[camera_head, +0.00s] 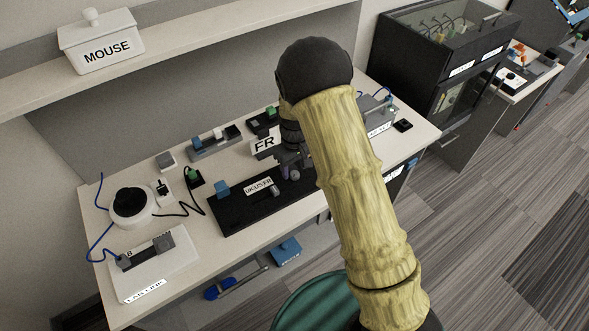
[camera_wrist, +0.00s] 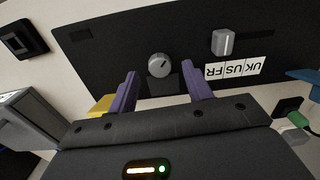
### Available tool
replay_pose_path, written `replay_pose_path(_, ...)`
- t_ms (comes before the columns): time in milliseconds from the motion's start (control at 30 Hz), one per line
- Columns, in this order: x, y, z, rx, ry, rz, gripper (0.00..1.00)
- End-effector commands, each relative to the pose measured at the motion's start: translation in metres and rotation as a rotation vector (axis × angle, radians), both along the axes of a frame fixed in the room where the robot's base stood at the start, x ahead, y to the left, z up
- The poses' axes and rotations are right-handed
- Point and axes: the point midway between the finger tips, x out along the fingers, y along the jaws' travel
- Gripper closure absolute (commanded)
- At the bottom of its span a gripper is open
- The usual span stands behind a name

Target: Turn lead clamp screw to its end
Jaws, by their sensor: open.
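A grey round screw head (camera_wrist: 159,65) with a dark line across it sits on a black board (camera_wrist: 110,50) in the wrist view. I take it to be the lead clamp screw. My gripper (camera_wrist: 161,84) is open, its two purple fingers apart and nothing between their tips. The screw head appears just beyond the fingertips, roughly centred between them, and they do not appear to touch it. In the head view my gripper (camera_head: 289,162) hangs over the right part of the black board (camera_head: 235,215), and my arm hides part of that area.
A grey block (camera_wrist: 222,41) stands beside the UK US FR label (camera_wrist: 234,71) on the board. A white FR sign (camera_head: 265,143) stands behind my gripper. A round white device (camera_head: 132,205) and cables lie at the left. A MOUSE box (camera_head: 98,45) sits on the shelf above.

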Motion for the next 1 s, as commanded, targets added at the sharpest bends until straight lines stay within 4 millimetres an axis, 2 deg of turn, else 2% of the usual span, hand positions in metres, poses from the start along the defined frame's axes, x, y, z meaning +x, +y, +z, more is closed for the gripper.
replay_pose_path(100,0.0,0.0,-0.014,-0.001,0.001,0.001,0.5)
replay_pose_path(200,0.0,0.0,-0.019,0.0,0.0,0.0,0.5)
replay_pose_path(467,0.0,0.0,-0.021,0.001,-0.001,0.0,0.5)
replay_pose_path(700,0.0,0.0,-0.02,0.001,-0.001,0.0,0.94)
replay_pose_path(1000,0.0,0.0,-0.02,0.001,-0.001,-0.02,0.95)
